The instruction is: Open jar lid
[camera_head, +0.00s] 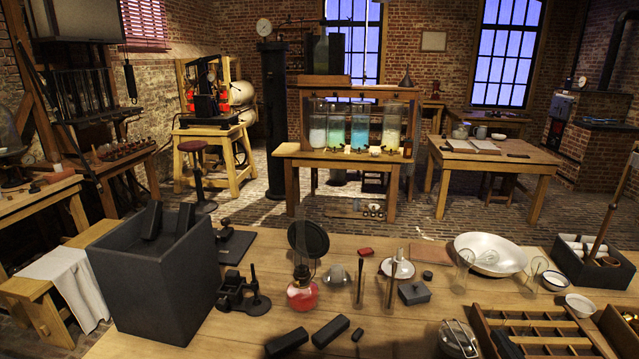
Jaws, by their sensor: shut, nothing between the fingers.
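Several glass jars stand in a row on a wooden stand in the middle background: a whitish one (317,129), a teal one (336,127), a blue one (360,127) and a pale one (391,129). Their tops are too small to tell whether lids are on. At the front edge of the near table is a clear, rounded glass-like object with metal wire (458,338); whether it is a lidded jar I cannot tell. My gripper is not in view.
The near table (385,335) holds a grey open box (155,285), a red lamp (301,292), a white bowl (490,254), a small dark box (413,292), glass cylinders and a compartment tray (540,340). Dark blocks (331,331) lie near the front. A brick floor separates the tables.

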